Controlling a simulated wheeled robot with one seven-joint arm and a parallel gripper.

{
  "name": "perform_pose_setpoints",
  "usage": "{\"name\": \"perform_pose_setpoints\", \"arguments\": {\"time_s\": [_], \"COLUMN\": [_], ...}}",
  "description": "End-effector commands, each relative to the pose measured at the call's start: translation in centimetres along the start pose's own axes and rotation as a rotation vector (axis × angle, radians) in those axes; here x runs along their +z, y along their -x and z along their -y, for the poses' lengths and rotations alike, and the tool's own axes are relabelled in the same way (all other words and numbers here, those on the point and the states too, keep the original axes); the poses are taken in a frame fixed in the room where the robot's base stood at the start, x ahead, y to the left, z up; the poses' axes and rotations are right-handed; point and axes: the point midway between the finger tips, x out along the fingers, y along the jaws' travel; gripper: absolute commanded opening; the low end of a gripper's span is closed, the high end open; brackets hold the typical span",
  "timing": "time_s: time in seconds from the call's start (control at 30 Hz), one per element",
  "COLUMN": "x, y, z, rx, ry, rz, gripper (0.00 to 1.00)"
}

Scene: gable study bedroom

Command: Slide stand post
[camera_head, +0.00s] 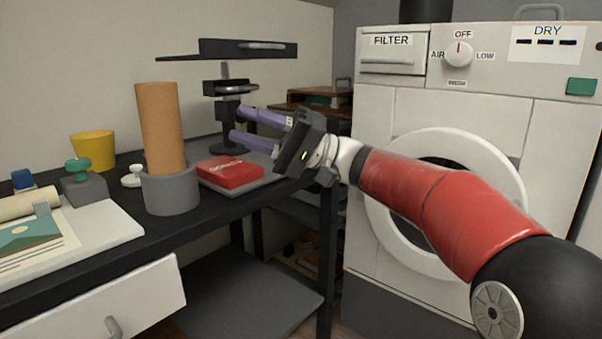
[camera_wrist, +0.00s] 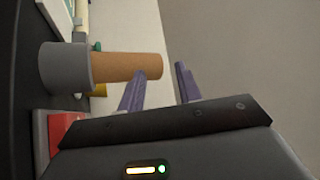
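A dark stand (camera_head: 231,88) is at the back of the black desk, with a round base, an upright post (camera_head: 226,113), a clamp-like block and a flat dark platform (camera_head: 225,49) at its top. My gripper (camera_head: 238,124) has two purple fingers, spread apart and pointing left. In the head view the fingertips overlap the right side of the lower post; I cannot tell whether they touch it. In the wrist view the gap between the fingers (camera_wrist: 160,70) holds nothing, and the stand does not show. The fingers hide part of the lower stand.
A cork-coloured cylinder in a grey cup (camera_head: 170,191) stands in front. A red box (camera_head: 230,172) lies below my gripper. A yellow cup (camera_head: 94,150), green-knobbed block (camera_head: 83,186) and papers (camera_head: 35,245) are left. A white dryer (camera_head: 455,110) is right; a drawer (camera_head: 115,305) is open.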

Motion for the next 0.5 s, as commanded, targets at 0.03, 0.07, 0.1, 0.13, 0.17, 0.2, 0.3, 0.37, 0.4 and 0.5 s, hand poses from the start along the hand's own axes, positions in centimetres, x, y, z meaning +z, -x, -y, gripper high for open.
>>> {"name": "perform_pose_setpoints", "arguments": {"time_s": [0.03,0.07,0.1,0.13,0.17,0.2,0.3,0.37,0.4,0.5], "x": [0.7,1.1,1.5,1.9,2.2,2.8,4.3,5.3,6.1,8.3], "y": [-0.6,-0.7,-0.9,-1.0,-1.1,-1.2,-1.4,-1.4,-1.2,-0.5], "z": [-0.3,-0.7,-1.1,-1.4,-1.8,-2.2,-3.5,-4.3,-4.9,-6.4], "rx": [0.041,0.064,0.096,0.121,0.146,0.182,0.284,0.355,0.407,0.555], "ry": [-0.011,-0.019,-0.026,-0.033,-0.039,-0.048,-0.071,-0.087,-0.097,-0.122], "rz": [0.012,0.017,0.023,0.027,0.03,0.037,0.052,0.06,0.065,0.077], "gripper": [0.34,0.34,0.34,0.34,0.34,0.34,0.34,0.34,0.34,0.34]}}
